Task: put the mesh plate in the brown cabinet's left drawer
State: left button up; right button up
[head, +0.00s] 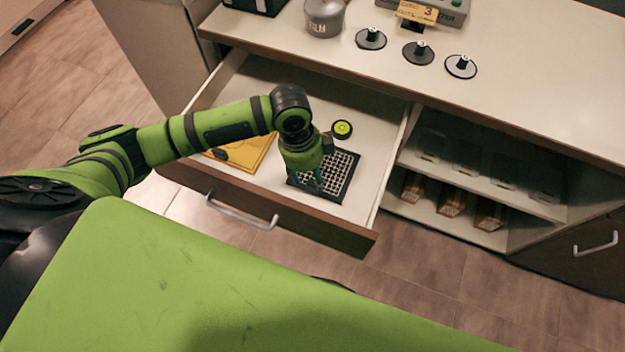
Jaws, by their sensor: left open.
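The mesh plate (342,172), a dark square frame with a pale grid, lies in the open left drawer (225,195) of the brown cabinet. The drawer is pulled well out, with a white inside and a brown front. My left gripper (318,186) points down over the left part of the plate, its jaws open. It hides part of the plate, and I cannot tell whether the fingertips touch it. My right gripper is not in view.
The drawer also holds a yellow flat item (246,152), partly behind my left arm, and a small round yellow-green item (342,129). Several discs, a grey pot (324,18) and a device stand on the countertop (540,70). Open shelves (480,195) with boxes are right of the drawer.

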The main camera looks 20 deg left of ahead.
pick_arm(q)
notch_tip(320, 180, up, 6)
jog(key=shift+a, duration=0.45)
jog(key=shift+r, duration=0.1)
